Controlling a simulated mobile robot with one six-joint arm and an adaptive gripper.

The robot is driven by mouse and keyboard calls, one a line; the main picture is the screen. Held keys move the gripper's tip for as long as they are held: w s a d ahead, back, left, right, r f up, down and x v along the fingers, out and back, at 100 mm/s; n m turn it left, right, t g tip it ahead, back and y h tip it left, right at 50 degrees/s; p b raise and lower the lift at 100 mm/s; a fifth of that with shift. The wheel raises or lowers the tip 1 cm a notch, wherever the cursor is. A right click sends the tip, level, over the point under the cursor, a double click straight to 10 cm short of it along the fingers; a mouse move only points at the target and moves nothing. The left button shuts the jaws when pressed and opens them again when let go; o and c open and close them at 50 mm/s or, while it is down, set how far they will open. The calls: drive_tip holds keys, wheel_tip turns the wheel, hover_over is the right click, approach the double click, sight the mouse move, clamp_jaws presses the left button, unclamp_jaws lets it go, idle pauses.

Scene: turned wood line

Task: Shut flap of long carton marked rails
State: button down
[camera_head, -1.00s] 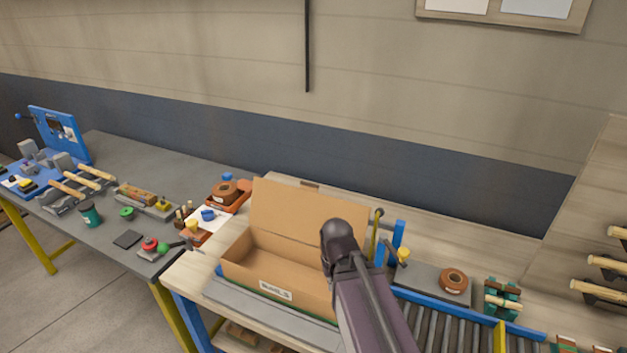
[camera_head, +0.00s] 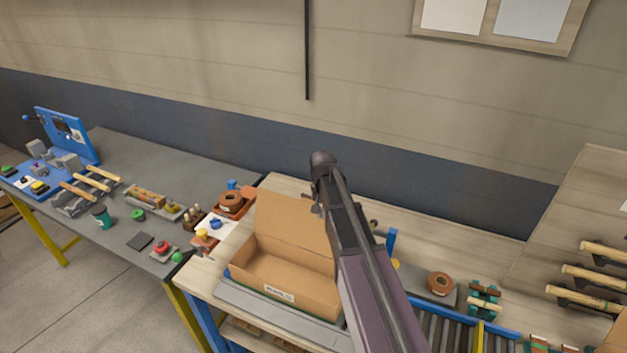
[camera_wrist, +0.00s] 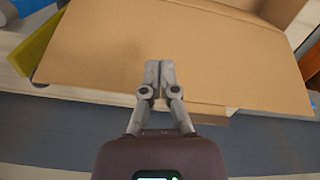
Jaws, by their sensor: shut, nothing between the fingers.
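The long brown carton (camera_head: 285,283) stands on the pale bench, with a white label (camera_head: 279,293) on its front wall. Its flap (camera_head: 285,222) stands up along the back side, so the box is open and its visible inside looks empty. My arm hides the carton's right end. My gripper (camera_head: 315,207) is near the flap's upper right part, mostly hidden behind my wrist. In the wrist view my gripper (camera_wrist: 160,68) is shut and empty, its fingertips over the flap's broad face (camera_wrist: 215,55). I cannot tell whether they touch it.
A roller conveyor (camera_head: 445,330) and a brown tape roll (camera_head: 440,283) lie right of the carton. A tray with another tape roll (camera_head: 231,201) is at its left. A grey table (camera_head: 150,180) with tools stands further left. The wall is behind the bench.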

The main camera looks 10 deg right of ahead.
drive_tip(key=w+d+r+m+p, duration=0.1)
drive_tip(key=w+r+m+p, duration=0.2)
drive_tip(key=w+r+p, duration=0.4)
drive_tip(key=w+r, duration=0.2)
drive_tip(key=w, duration=0.3)
drive_tip(key=shift+w+d+r+p, duration=0.15)
drive_tip(key=shift+w+d+p, duration=0.15)
drive_tip(key=shift+w+p, duration=0.1)
drive_tip(key=shift+f, duration=0.2)
drive_tip(key=s+a+f+b, duration=0.2)
drive_tip(key=s+f+b, duration=0.1)
drive_tip(key=f+b, duration=0.5)
drive_tip(key=shift+s+a, duration=0.25)
idle(0.4)
drive_tip(key=shift+s, duration=0.15)
idle(0.4)
